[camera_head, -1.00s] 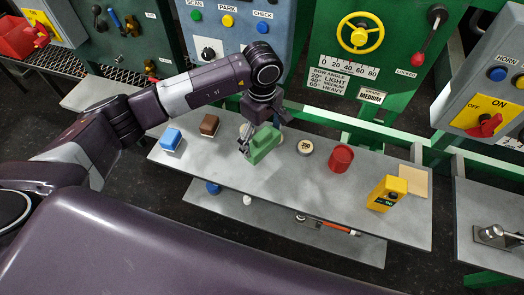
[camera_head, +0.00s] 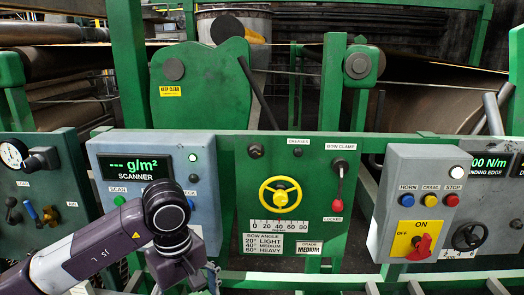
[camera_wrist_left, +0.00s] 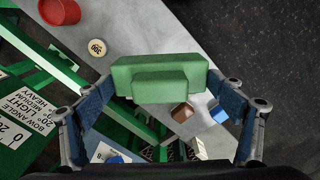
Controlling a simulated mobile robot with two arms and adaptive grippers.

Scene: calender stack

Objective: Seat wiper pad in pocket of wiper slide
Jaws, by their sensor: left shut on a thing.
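A green stepped block (camera_wrist_left: 158,80) sits between the two fingers of my left gripper (camera_wrist_left: 162,84) in the left wrist view. The gripper is shut on it, and the grey shelf (camera_wrist_left: 205,45) shows beyond it. In the head view my left arm (camera_head: 167,215) reaches in from the lower left, with its wrist low in the picture. The held block and fingertips are not visible there. I cannot tell which thing is the wiper slide or its pocket. My right gripper is in neither view.
The wrist view shows a red cup-like piece (camera_wrist_left: 60,11), a round tan disc (camera_wrist_left: 97,48), a brown block (camera_wrist_left: 182,112) and a blue block (camera_wrist_left: 219,115). A scanner panel (camera_head: 120,148), a green panel with a yellow handwheel (camera_head: 281,197) and a grey switch panel (camera_head: 422,180) stand ahead.

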